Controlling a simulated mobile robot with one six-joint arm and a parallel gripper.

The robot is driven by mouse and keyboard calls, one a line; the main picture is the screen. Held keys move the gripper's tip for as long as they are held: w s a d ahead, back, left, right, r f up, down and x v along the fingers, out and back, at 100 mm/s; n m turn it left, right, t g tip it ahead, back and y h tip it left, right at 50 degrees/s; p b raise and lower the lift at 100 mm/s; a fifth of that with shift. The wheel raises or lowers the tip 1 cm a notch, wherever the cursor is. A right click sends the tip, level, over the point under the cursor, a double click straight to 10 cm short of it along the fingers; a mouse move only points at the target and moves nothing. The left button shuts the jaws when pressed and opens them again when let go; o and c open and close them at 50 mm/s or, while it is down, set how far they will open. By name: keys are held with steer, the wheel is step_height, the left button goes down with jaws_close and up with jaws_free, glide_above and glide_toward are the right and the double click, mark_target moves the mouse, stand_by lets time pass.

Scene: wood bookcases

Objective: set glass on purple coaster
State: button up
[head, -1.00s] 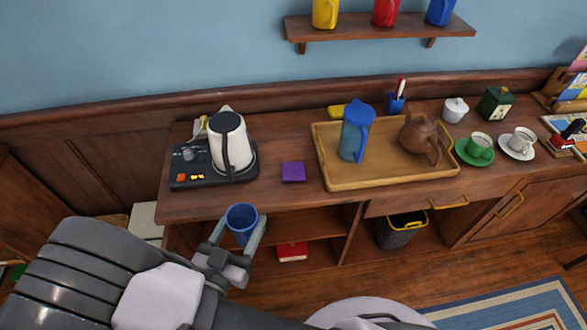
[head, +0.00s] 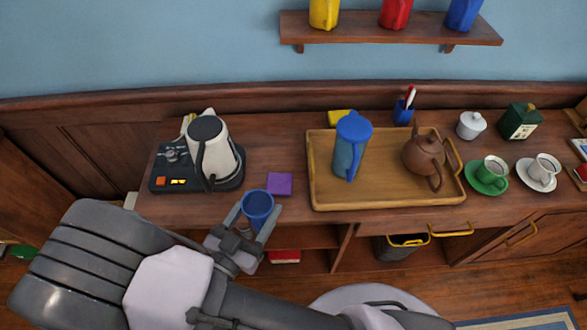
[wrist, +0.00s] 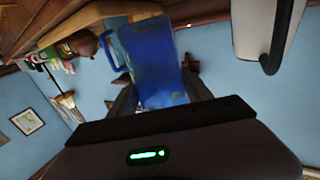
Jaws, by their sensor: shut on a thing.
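A blue glass (head: 257,206) is held between the two fingers of my gripper (head: 258,217), close in front of the counter's front edge in the head view. The glass looks upright, with its open rim facing up. In the wrist view the blue glass (wrist: 154,65) fills the space between my fingers. The purple coaster (head: 280,184) lies flat and bare on the counter, just beyond and slightly right of the glass. I cannot tell how high the glass is over the counter.
A kettle (head: 212,152) on a black base stands left of the coaster. A wooden tray (head: 385,193) with a blue-lidded pitcher (head: 350,146) and a brown teapot (head: 424,157) is on the right. Green (head: 490,175) and white (head: 541,172) cups stand farther right. Bare wood surrounds the coaster.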

steer(key=w+d+f+b, duration=0.1)
steer(key=w+b, duration=0.1)
steer(key=w, duration=0.3)
steer(key=w+d+f+b, duration=0.2)
steer(key=w, duration=0.3)
steer(key=w+d+f+b, duration=0.1)
steer(key=w+f, duration=0.1)
steer(key=w, duration=0.3)
steer(key=shift+d+f+b, duration=0.2)
steer(key=shift+d+b, duration=0.15)
steer(key=shift+b, duration=0.05)
steer(key=shift+r, duration=0.15)
steer(key=o, duration=1.6)
steer(key=shift+c, duration=0.2)
